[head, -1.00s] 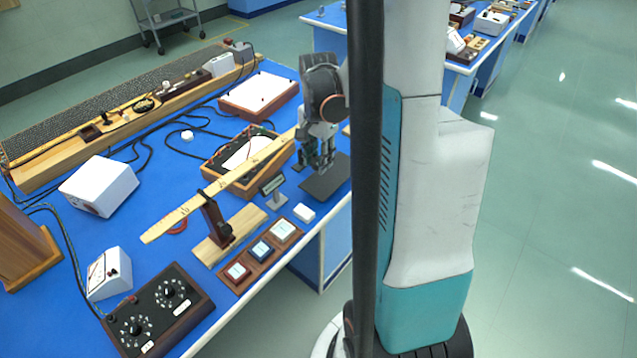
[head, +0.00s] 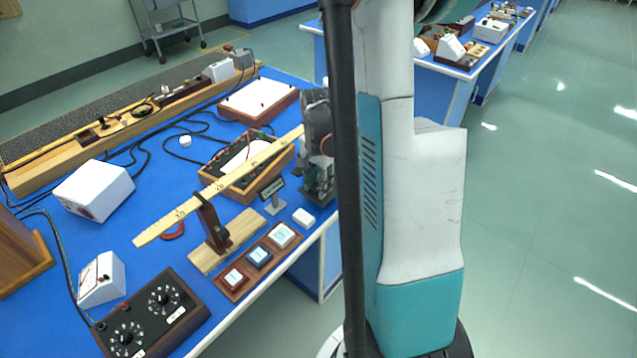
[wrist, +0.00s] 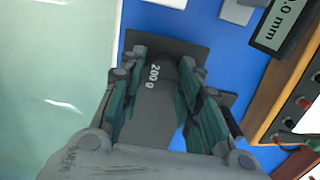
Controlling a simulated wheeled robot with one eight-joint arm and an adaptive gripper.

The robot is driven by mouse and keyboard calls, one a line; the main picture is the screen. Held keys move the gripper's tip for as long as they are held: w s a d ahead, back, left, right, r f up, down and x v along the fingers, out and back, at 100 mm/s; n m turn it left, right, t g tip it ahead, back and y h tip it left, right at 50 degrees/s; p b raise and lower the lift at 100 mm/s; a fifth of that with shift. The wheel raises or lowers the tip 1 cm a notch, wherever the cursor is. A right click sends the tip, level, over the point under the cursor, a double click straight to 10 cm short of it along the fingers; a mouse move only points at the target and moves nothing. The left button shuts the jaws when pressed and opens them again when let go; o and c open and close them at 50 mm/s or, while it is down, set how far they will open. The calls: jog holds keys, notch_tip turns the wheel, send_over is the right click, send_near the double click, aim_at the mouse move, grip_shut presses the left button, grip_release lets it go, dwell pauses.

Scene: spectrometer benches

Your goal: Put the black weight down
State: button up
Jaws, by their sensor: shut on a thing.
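The weight is hidden there, and the mat is mostly covered.
A small display on a stand (head: 271,192) and a white block (head: 303,218) are close left of my gripper. A long wooden ruler (head: 215,188) on a stand reaches towards it. A wooden box with sockets (head: 240,185) stands behind. The bench edge and open floor are close by.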

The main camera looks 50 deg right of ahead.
jog(key=o, duration=1.2)
jog(key=shift+f, duration=0.15)
notch_tip(320, 180, up, 12)
jog(key=p, duration=0.4)
jog(key=shift+r, duration=0.2)
